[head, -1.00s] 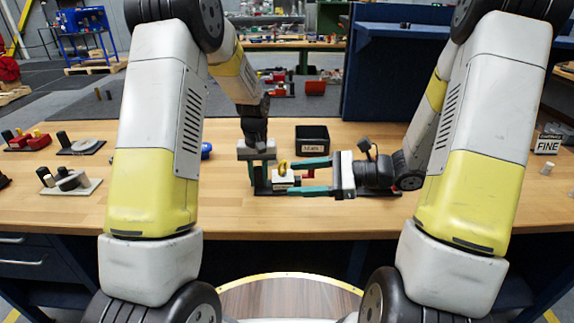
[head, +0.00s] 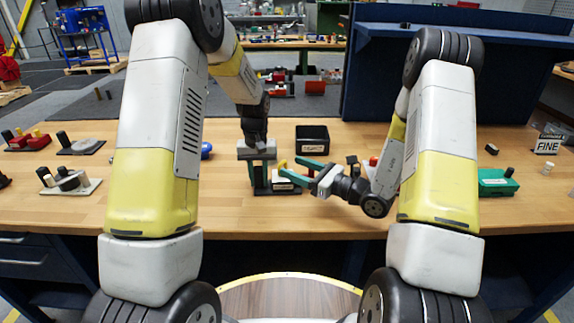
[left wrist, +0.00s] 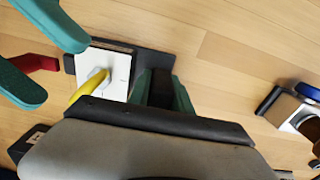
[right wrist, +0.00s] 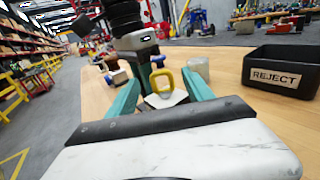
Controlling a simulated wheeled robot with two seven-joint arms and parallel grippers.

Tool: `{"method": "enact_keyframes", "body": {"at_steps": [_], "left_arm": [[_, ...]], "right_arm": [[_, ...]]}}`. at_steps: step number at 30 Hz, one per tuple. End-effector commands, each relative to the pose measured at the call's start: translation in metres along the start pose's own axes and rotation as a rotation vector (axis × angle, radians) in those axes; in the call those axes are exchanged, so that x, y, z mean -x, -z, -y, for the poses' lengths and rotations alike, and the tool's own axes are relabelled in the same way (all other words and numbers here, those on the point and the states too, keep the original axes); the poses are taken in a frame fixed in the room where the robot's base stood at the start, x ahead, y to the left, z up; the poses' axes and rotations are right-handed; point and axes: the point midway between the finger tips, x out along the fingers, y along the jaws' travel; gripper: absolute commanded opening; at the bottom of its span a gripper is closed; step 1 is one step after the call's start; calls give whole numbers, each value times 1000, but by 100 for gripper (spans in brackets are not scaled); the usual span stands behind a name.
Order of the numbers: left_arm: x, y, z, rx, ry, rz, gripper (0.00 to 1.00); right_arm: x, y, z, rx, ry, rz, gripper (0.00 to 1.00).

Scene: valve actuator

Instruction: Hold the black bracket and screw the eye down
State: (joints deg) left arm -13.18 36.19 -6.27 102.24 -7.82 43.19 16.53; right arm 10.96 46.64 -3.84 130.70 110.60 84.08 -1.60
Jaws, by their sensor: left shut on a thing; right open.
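The yellow eye (head: 283,164) stands upright on a white block (head: 287,184) at the middle of the bench. It also shows in the left wrist view (left wrist: 88,86) and, as a ring, in the right wrist view (right wrist: 163,81). My left gripper (head: 263,180) points down and is shut on the black bracket (left wrist: 147,58) beside the white block. Its fingers hide part of the bracket. My right gripper (head: 294,168) is open, its teal fingers pointing up-left toward the eye. In the right wrist view the eye shows in the gap between the fingers, which look clear of it.
A black REJECT bin (head: 312,138) stands behind the bracket. A red part (left wrist: 38,63) lies close by the white block. A green case (head: 497,181) and a FINE sign (head: 548,145) are at the right. The bench front is clear.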

Motion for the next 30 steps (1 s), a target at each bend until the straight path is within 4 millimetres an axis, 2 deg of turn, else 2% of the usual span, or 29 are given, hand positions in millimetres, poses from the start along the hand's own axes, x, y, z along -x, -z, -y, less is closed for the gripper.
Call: {"method": "enact_keyframes", "body": {"at_steps": [3, 7, 18, 27, 30], "left_arm": [[-6, -5, 1, 0, 3, 15, 0], [-6, -5, 1, -1, 3, 15, 0], [-6, -5, 0, -1, 3, 15, 0], [-6, -5, 1, -1, 3, 15, 0], [-6, -5, 1, -1, 3, 15, 0]], "right_arm": [[-18, 0, 0, 2, -2, 1, 60], [-30, 0, 0, 2, 0, 0, 60], [-34, 0, 0, 1, 0, 0, 58], [-34, 0, 0, 1, 0, 0, 0], [-34, 0, 0, 0, 1, 0, 0]]}}
